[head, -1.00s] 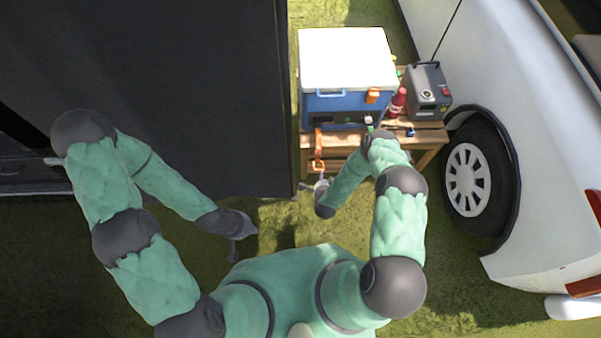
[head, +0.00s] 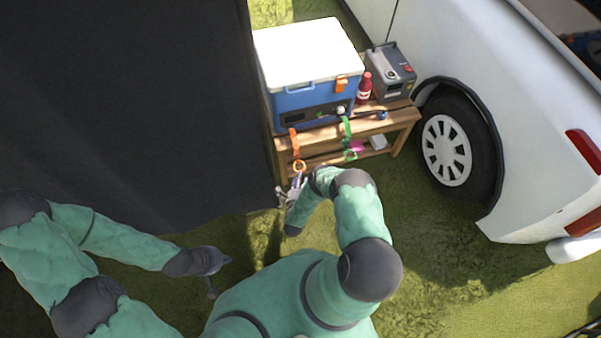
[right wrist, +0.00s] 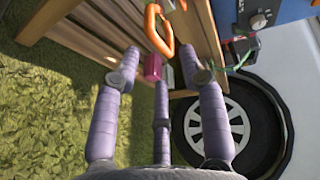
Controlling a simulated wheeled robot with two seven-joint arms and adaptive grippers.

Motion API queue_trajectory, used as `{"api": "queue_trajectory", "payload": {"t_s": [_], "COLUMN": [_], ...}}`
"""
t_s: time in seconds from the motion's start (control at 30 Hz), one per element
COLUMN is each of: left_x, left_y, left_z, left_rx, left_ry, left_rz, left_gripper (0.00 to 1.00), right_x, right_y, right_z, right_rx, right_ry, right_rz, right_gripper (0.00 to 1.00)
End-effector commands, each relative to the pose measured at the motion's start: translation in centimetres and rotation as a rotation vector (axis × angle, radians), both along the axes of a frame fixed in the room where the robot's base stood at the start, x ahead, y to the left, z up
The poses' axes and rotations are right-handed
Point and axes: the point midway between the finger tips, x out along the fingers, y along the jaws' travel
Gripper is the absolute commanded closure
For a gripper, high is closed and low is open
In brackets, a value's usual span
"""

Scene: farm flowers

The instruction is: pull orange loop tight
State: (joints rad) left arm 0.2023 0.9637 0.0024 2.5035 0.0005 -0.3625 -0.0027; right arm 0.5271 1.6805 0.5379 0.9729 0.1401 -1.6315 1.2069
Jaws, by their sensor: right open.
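The orange loop (head: 300,166) hangs from an orange strap (head: 294,141) at the front left of a wooden table. In the right wrist view the loop (right wrist: 160,32) is a rounded ring just beyond the fingertips, near the top centre. My right gripper (head: 291,190) is just below the loop in the head view. The right wrist view shows this gripper (right wrist: 162,72) open and empty, its three fingers spread, with none around the loop. My left gripper (head: 219,275) is over the grass at lower left, its fingers apart and empty.
A blue cooler (head: 312,100) with a white lid stands on the wooden table (head: 398,119). A green strap (head: 347,130), red bottle (head: 364,88) and grey box (head: 391,70) are nearby. A dark panel (head: 120,110) borders the left, a white vehicle (head: 520,170) the right.

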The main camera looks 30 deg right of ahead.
Motion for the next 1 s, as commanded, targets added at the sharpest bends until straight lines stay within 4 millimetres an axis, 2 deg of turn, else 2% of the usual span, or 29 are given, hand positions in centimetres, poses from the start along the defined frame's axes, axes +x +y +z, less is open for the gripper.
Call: {"api": "queue_trajectory", "payload": {"t_s": [0.1,0.3,0.73,0.77,0.8,0.9,1.0], "left_x": [0.0,0.0,0.0,0.0,0.0,0.0,0.0], "left_y": [0.0,0.0,0.0,0.0,0.0,0.0,0.0], "left_z": [-1.1,-1.9,-2.1,-2.1,-2.1,-2.1,-2.1], "left_rx": [0.000,0.000,0.000,0.000,0.000,0.000,0.000], "left_ry": [0.000,0.000,0.000,0.000,0.000,0.000,0.000], "left_rz": [0.000,0.000,0.000,0.000,0.000,0.000,0.000], "left_gripper": [1.00,1.00,1.00,1.00,1.00,1.00,1.00], "right_x": [1.7,3.5,4.2,4.2,4.2,4.2,4.2], "right_y": [-1.3,-2.6,-3.1,-3.1,-3.1,-3.1,-3.1], "right_z": [-0.7,-1.1,-1.1,-1.1,-1.1,-1.1,-1.1], "right_rx": [-0.001,0.000,0.001,0.001,0.001,0.001,0.001], "right_ry": [-0.001,0.001,0.002,0.002,0.002,0.002,0.002], "right_rz": [-0.001,0.001,0.001,0.001,0.001,0.001,0.001], "right_gripper": [0.58,0.58,0.58,0.63,0.75,1.00,1.00]}}
